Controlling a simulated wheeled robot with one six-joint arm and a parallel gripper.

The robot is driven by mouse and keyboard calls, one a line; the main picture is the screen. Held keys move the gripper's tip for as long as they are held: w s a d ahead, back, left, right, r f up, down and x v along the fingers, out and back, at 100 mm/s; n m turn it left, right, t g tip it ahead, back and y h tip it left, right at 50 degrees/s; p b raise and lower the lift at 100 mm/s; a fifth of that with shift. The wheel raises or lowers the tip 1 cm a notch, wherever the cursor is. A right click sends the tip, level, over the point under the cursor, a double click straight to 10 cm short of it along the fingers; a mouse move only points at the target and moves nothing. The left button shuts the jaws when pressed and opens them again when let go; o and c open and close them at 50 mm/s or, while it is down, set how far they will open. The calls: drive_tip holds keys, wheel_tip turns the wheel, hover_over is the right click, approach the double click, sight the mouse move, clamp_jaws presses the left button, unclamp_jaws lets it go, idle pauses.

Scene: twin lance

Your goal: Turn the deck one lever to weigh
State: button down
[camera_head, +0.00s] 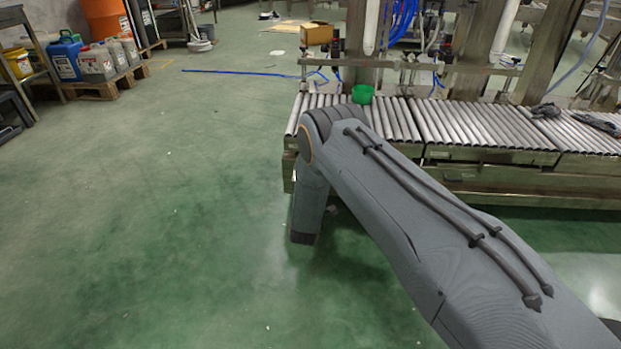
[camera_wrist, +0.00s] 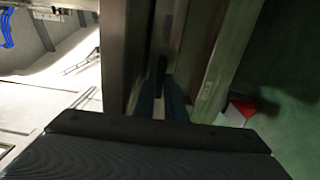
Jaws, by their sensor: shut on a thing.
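My gripper (camera_wrist: 162,88) shows in the wrist view as two dark fingers close together, past the dark edge of my wrist. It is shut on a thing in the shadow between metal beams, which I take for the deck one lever. The lever's shape and its setting cannot be made out there. Metal frame parts (camera_wrist: 230,50) run along both sides of the fingers. In the head view my arm reaches to the near left end of the roller conveyor (camera_head: 480,122), and my gripper is hidden behind the arm. No lever shows clearly in that view.
A green bowl (camera_head: 362,94) sits on the rollers just beyond my arm. A cardboard box (camera_head: 316,33) is behind the conveyor. Jugs stand on a pallet (camera_head: 104,87) at the far left. A blue hose (camera_head: 245,73) lies on the floor. The green floor at left is clear.

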drive_tip(key=shift+f, duration=0.1)
drive_tip(key=c, duration=1.8)
unclamp_jaws()
drive_tip(key=shift+a, duration=0.1)
